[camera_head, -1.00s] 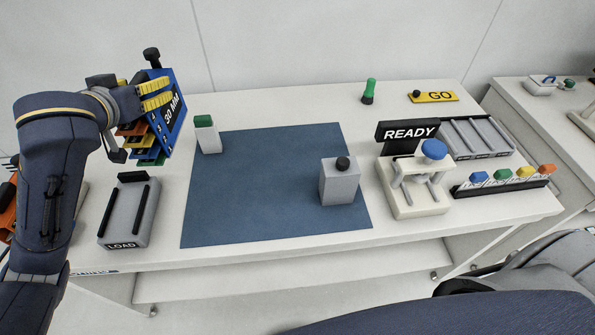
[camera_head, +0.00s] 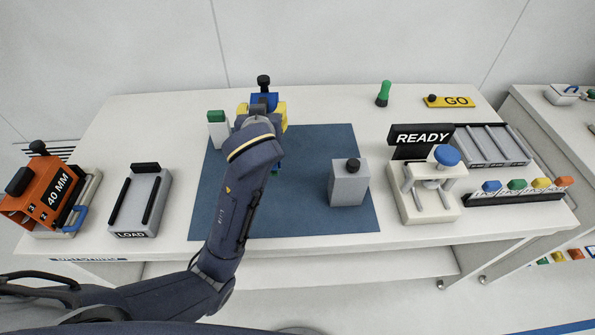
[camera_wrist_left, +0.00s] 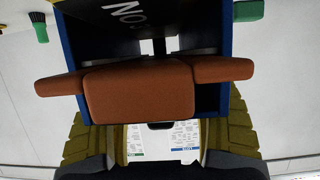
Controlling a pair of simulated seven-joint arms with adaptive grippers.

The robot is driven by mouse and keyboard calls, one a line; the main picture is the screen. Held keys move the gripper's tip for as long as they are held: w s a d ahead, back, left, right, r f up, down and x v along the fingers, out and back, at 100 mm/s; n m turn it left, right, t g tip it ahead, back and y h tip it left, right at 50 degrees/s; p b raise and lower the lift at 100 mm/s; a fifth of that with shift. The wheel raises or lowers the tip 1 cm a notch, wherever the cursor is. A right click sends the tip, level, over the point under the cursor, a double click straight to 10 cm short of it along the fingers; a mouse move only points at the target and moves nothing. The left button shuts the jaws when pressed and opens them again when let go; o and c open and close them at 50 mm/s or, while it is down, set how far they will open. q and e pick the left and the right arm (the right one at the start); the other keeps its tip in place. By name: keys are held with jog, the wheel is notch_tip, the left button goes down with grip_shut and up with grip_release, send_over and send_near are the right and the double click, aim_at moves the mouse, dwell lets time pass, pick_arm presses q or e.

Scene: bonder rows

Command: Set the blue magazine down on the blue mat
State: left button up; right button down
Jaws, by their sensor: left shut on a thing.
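The blue magazine (camera_head: 264,98) is held by my left gripper (camera_head: 262,113), above the far left part of the blue mat (camera_head: 310,222). The gripper's yellow fingers are shut on it from both sides, and my forearm hides most of its lower part. A dark knob shows on top. In the left wrist view the magazine (camera_wrist_left: 237,60) has blue side walls and a dark top, with an orange-brown piece across its near end; the yellow fingers (camera_wrist_left: 160,130) flank it. I cannot tell the gap to the mat. My right gripper is not in view.
A grey block with a black knob (camera_head: 348,186) stands on the mat's right part. A white, green-topped block (camera_head: 218,130) stands at its far left edge. The LOAD cradle (camera_head: 142,203) and an orange magazine (camera_head: 40,193) are left. The READY fixture (camera_head: 430,205) is right.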

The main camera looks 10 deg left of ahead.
pick_arm(q)
jog(key=shift+d+f, duration=0.3)
jog(key=shift+f, duration=4.1)
jog(key=o, duration=1.6)
jog(key=shift+d+f, duration=0.1)
jog(key=shift+c, duration=0.2)
